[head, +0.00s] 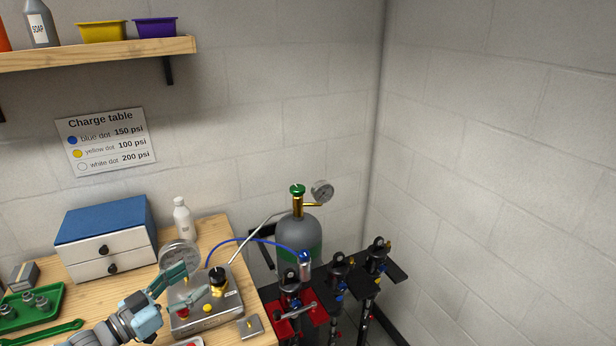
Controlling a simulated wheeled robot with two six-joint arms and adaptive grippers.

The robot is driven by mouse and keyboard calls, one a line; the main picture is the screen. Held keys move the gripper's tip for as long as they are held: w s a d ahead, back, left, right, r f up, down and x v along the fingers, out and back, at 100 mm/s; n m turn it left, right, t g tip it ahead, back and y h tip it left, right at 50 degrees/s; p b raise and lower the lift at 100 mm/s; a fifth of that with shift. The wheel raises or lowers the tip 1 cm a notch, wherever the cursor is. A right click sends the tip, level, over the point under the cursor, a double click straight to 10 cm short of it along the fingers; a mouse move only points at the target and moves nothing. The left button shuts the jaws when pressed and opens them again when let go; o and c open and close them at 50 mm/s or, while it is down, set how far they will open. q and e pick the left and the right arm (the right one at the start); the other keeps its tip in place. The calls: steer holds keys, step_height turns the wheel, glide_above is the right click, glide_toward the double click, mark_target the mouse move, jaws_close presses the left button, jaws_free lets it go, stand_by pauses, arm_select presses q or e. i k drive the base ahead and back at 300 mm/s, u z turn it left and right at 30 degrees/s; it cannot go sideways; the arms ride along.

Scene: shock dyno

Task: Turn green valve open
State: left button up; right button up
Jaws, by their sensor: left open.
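The green valve (297,189) is a small green knob on the brass neck of a grey gas cylinder (298,233) with a green lower band. The cylinder stands beyond the right end of the bench, near the room corner. My left gripper (190,285) is at the lower left, over the bench in front of a grey metal control box (207,314). Its jaws are apart with nothing clear between them. It is well away from the valve, to the left and below it. My right gripper is not in view.
A round gauge (322,192) sits beside the valve. A blue hose (250,239) crosses toward black and red stands (297,312) in front of the cylinder. A blue-topped drawer box (105,235) and white bottle (182,218) stand on the wooden bench (245,290).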

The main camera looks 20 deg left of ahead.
mark_target(298, 190)
steer(key=i, duration=1.1)
